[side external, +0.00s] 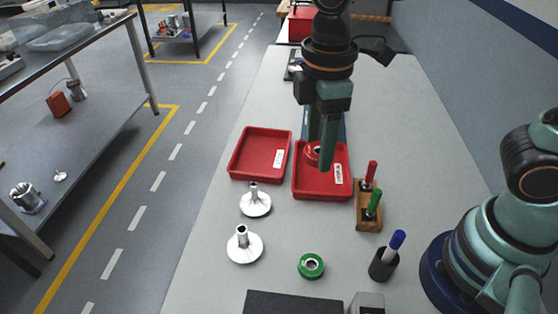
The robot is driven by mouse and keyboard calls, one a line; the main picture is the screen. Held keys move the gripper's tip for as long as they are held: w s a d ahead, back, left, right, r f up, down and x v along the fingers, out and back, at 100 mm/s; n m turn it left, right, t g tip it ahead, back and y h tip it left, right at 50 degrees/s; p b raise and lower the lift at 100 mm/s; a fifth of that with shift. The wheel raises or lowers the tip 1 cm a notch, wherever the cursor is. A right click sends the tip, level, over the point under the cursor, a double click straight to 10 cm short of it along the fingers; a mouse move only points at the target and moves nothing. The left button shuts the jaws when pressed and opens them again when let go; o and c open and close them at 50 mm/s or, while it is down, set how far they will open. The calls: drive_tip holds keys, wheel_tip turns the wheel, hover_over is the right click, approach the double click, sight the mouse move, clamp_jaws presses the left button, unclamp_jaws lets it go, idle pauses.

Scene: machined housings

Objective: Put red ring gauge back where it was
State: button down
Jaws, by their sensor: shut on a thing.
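The red ring gauge (311,157) is at the far left part of the right red tray (312,193), partly hidden behind a finger. My gripper (321,157) points down over this tray and is shut on the red ring gauge. I cannot tell whether the gauge touches the tray floor or hangs just above it. A green ring gauge (311,266) lies flat on the table near the front.
An empty-looking red tray (239,177) stands left of the right tray. Two silver flanged parts (255,203) (243,246) stand in front. A wooden rack (367,220) holds red- and green-handled tools. A dark cup (383,265) holds a blue-capped item. Bare table lies between them.

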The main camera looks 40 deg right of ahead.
sight(312, 229)
drive_tip(key=f, duration=2)
drive_tip(key=shift+s+d, duration=0.2)
drive_tip(key=shift+d, duration=0.15)
drive_tip(key=shift+c, duration=0.7)
unclamp_jaws()
drive_tip(key=shift+f, duration=0.1)
wheel_tip(312, 229, up, 12)
drive_tip(key=w+d+r+m+t, duration=0.1)
drive_tip(key=d+r+m+t, duration=0.4)
drive_tip(key=d+r+m, duration=0.7)
drive_tip(key=d+m, duration=0.1)
drive_tip(key=d, duration=0.1)
drive_tip(key=shift+d+r+t, duration=0.3)
drive_tip(key=shift+d+r, duration=0.1)
